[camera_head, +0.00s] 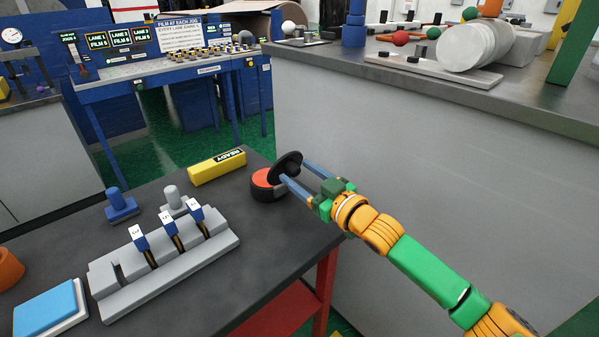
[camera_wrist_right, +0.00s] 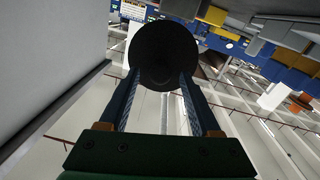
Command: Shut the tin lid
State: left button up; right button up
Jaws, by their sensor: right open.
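A low black tin (camera_head: 264,192) with an orange-red inside stands near the right edge of the dark table. Its round black lid (camera_head: 289,162) is tilted up, open, on the tin's right side. My right gripper (camera_head: 294,171) reaches in from the right, its two blue fingers open at the lid. In the right wrist view the lid (camera_wrist_right: 163,50) is a dark disc at the tips of the open fingers (camera_wrist_right: 162,82). I cannot tell whether the fingers touch it. My left gripper is out of view.
A yellow block (camera_head: 213,168) lies left of the tin. A grey rack (camera_head: 165,270) with several blue-topped tools, a blue peg (camera_head: 120,206) and a light blue box (camera_head: 48,308) are further left. A tall grey counter (camera_head: 400,150) stands behind my right arm.

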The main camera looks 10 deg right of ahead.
jog(key=shift+w+a, duration=0.15)
jog(key=shift+w, duration=0.15)
jog(key=shift+s, duration=0.1)
jog(key=shift+c, duration=1)
grip_shut()
